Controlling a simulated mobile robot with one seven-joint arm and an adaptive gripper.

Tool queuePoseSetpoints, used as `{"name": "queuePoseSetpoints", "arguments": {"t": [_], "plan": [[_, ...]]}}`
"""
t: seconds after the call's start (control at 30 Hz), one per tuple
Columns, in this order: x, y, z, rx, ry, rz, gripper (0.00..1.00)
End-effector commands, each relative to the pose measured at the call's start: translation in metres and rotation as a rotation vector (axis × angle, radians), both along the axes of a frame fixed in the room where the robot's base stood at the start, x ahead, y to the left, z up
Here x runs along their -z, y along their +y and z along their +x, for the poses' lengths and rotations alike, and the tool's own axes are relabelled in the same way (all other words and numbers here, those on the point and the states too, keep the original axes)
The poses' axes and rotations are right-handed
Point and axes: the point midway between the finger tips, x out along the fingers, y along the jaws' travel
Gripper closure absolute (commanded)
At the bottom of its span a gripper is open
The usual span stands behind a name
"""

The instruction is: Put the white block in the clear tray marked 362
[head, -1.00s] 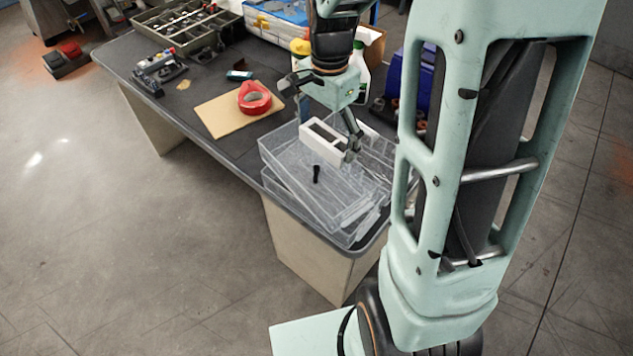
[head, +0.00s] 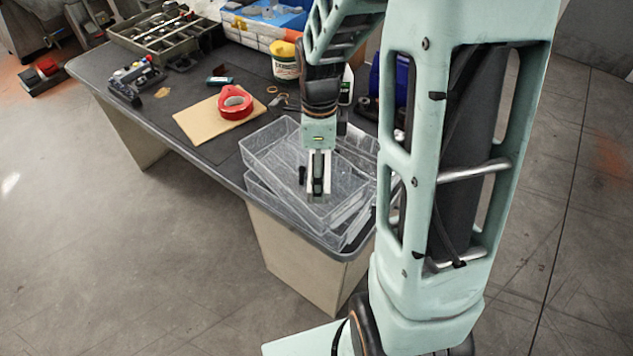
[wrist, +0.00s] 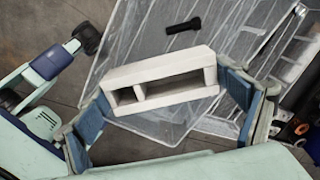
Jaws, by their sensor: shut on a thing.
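The white block (wrist: 160,72) is a long piece with two open recesses, held lengthwise between the blue pads of my gripper (wrist: 163,92). In the head view my gripper (head: 318,184) points down over a clear tray (head: 262,150), and the finger hides most of the block. The clear tray also shows beneath the block in the wrist view (wrist: 140,45). I cannot tell whether the block touches the tray floor. No 362 marking is readable.
A small black piece (head: 302,175) lies in the tray. Another clear tray (head: 262,192) sits beneath it, near the table edge. Red tape (head: 235,102) on a tan board (head: 198,124), a yellow-lidded tub (head: 285,62) and a parts organiser (head: 165,35) stand farther back.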

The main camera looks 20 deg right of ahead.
Motion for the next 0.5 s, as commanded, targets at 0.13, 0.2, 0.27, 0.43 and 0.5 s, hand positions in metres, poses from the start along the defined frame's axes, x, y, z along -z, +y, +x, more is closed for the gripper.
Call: {"name": "queuePoseSetpoints", "arguments": {"t": [0.13,0.2,0.27,0.43,0.5], "plan": [[0.014,0.000,0.000,0.000,0.001,0.000,0.47],[0.025,0.000,0.000,0.001,0.002,0.001,0.47],[0.033,0.000,0.000,0.001,0.002,0.001,0.47],[0.042,0.000,0.001,-0.001,-0.002,0.000,0.47],[0.042,0.000,0.001,-0.001,-0.003,0.000,0.47]]}}
